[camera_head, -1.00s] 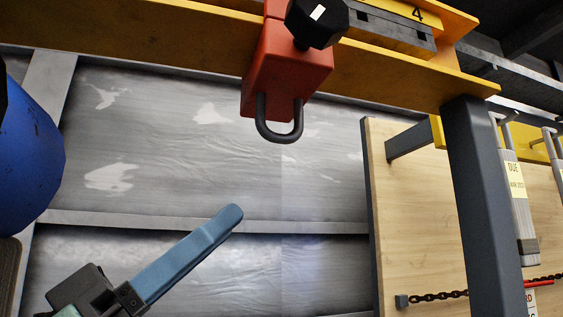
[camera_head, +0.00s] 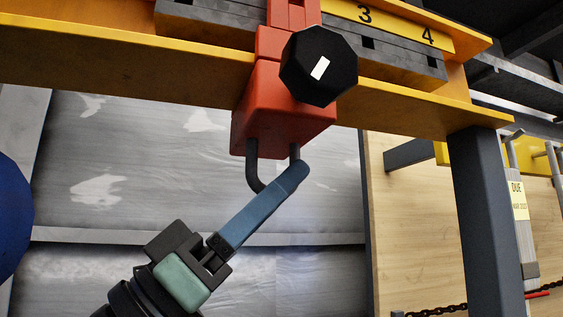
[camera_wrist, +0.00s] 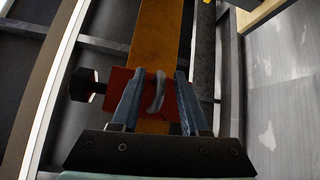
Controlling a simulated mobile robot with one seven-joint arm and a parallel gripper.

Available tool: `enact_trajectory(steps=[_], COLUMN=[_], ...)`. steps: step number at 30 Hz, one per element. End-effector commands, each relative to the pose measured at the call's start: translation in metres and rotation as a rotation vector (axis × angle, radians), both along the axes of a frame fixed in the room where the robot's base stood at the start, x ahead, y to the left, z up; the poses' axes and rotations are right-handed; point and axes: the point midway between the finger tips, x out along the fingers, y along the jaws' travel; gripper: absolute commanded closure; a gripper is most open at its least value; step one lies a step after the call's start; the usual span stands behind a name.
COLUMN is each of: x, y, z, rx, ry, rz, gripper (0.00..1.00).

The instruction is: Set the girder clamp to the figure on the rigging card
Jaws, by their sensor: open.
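The red girder clamp (camera_head: 275,122) sits on the yellow girder (camera_head: 120,48), with a black faceted knob (camera_head: 319,66) bearing a white mark on its front. A dark shackle loop (camera_head: 254,168) hangs below the clamp. My gripper (camera_head: 298,168) is at the shackle from below, its blue finger overlapping the loop's right side. In the wrist view my gripper (camera_wrist: 154,80) is open, with the shackle (camera_wrist: 154,92) between its two blue fingers. I cannot tell whether they touch it. The scale above shows 3 and 4 (camera_head: 395,25). No rigging card is legible.
A grey post (camera_head: 486,215) carries the girder at right. Beside it is a wooden board (camera_head: 415,220) with a chain (camera_head: 435,311) and a tag reading DUE (camera_head: 517,200). A blue rounded object (camera_head: 12,215) is at far left. Grey wall panels fill the back.

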Motion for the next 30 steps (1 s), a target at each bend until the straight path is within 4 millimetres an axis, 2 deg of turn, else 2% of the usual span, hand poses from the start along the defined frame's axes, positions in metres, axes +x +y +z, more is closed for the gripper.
enact_trajectory(steps=[11,18,19,30], x=[0.002,0.0022,0.0023,0.0028], y=[-0.0044,-0.0041,-0.0041,-0.0035], z=[0.0041,0.004,0.0039,0.0038], rx=[0.0,0.0,-0.001,-0.002], ry=[0.0,0.001,0.0,0.002], rz=[0.0,0.001,0.001,0.002], gripper=[0.55,0.97,1.0,1.0])
